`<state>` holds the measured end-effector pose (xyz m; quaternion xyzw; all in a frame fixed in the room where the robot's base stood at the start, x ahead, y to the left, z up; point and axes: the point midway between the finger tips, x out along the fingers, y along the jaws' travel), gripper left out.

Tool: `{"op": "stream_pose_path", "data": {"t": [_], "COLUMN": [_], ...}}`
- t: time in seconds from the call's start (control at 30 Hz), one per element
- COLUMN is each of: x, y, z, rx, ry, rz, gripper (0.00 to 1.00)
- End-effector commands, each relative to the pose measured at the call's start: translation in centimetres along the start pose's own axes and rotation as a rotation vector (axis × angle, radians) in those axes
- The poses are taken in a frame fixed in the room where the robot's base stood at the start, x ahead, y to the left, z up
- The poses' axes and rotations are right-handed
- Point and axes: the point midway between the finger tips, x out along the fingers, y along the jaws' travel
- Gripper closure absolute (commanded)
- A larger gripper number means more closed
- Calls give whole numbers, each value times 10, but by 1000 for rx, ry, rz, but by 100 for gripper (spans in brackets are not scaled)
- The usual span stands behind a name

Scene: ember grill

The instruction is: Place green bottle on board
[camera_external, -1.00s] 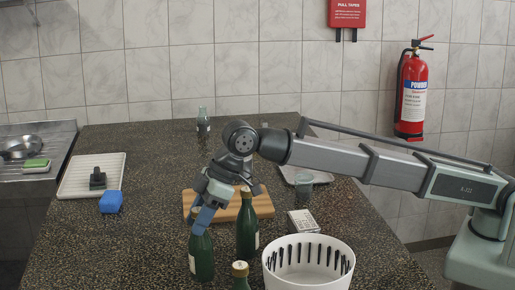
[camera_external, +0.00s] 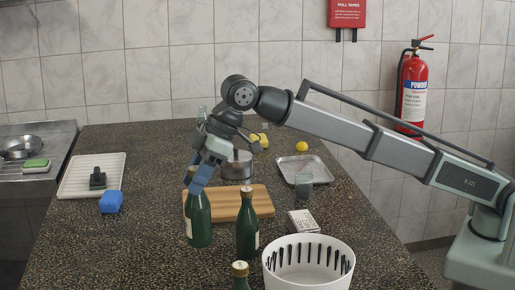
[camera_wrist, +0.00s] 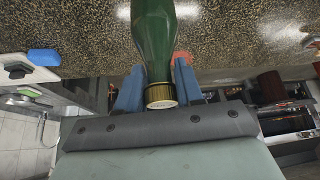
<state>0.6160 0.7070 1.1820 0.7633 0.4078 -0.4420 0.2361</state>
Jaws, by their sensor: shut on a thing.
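My gripper (camera_external: 196,180) is shut on the neck of a green bottle (camera_external: 199,222) and holds it upright, with its base appearing raised off the counter. In the wrist view the bottle (camera_wrist: 155,35) runs between the two blue fingers (camera_wrist: 158,85), with its gold-ringed top nearest the camera. The wooden board (camera_external: 232,204) lies flat on the counter. The held bottle overlaps the board's left front corner in the external view; the gap between them cannot be judged. A second green bottle (camera_external: 248,232) stands at the board's front right, and a third (camera_external: 241,284) is partly cut off below.
A white slotted basket (camera_external: 310,277) stands at the front right. Behind the board are a metal pot (camera_external: 237,168), a tray (camera_external: 315,168) and a glass (camera_external: 303,188). A blue block (camera_external: 111,202) and white rack (camera_external: 80,178) lie left. The counter at front left is clear.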

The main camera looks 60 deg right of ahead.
Motion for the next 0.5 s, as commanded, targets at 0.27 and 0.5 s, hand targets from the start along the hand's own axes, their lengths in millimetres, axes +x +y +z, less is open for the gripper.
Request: {"op": "stream_pose_path", "data": {"t": [0.27,0.5], "x": [-3,-13], "y": [29,86], "z": [2,8], "rx": [28,83], "ry": [2,7], "rz": [16,49], "gripper": [100,100]}}
